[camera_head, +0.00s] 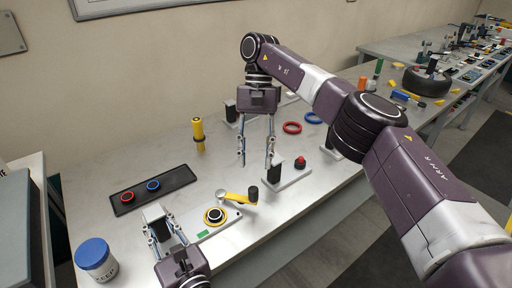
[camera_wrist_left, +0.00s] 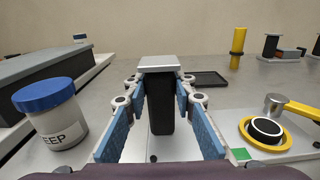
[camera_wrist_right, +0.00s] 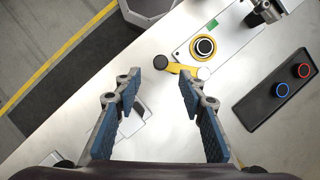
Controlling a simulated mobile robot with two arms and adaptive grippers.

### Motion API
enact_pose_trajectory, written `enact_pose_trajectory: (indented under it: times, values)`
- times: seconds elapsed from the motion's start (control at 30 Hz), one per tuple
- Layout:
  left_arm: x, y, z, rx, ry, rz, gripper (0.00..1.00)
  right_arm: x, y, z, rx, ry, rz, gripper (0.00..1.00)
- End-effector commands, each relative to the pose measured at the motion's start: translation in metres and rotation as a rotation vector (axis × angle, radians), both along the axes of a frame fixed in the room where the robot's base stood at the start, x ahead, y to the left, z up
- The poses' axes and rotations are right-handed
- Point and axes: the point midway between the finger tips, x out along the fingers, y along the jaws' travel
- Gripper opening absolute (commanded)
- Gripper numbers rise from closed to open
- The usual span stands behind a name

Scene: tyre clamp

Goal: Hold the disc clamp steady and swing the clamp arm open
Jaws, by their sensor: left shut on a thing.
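The disc clamp's light base plate (camera_head: 217,228) lies on the bench, with a green label. On it sits a black disc in a yellow ring (camera_head: 215,215). The yellow clamp arm (camera_head: 238,198) runs from a silver pivot post (camera_head: 220,194) to a black knob (camera_head: 253,194); it lies beside the disc, leaving the disc uncovered. My left gripper (camera_head: 164,232) is shut on the clamp's black upright block with a silver top (camera_wrist_left: 160,105), at the plate's end. My right gripper (camera_head: 256,162) is open and empty above the bench, beyond the arm; its fingers (camera_wrist_right: 160,85) show spread.
A black tray (camera_head: 130,207) holds a red and a blue ring. A blue-lidded jar (camera_head: 97,262) stands at the front left. A yellow cylinder (camera_head: 198,134) stands behind. A fixture with a red button (camera_head: 300,162) stands right of my right gripper.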

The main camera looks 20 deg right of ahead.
Motion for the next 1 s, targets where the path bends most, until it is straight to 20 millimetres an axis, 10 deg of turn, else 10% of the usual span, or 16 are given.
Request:
enact_pose_trajectory:
  times: [0.77,0.8,1.0]
  values:
    - [0.0,-0.001,0.0,-0.001,0.0,-0.002,0.03,0.009,-0.005,0.022,-0.001,-0.004,-0.002,0.37]
    - [0.0,-0.001,0.0,-0.001,0.0,-0.002,0.26,0.009,-0.005,0.022,-0.001,-0.004,-0.002,0.37]
    - [0.0,-0.001,0.0,-0.001,0.0,-0.001,0.44,0.009,-0.005,0.022,-0.001,-0.004,-0.002,0.37]
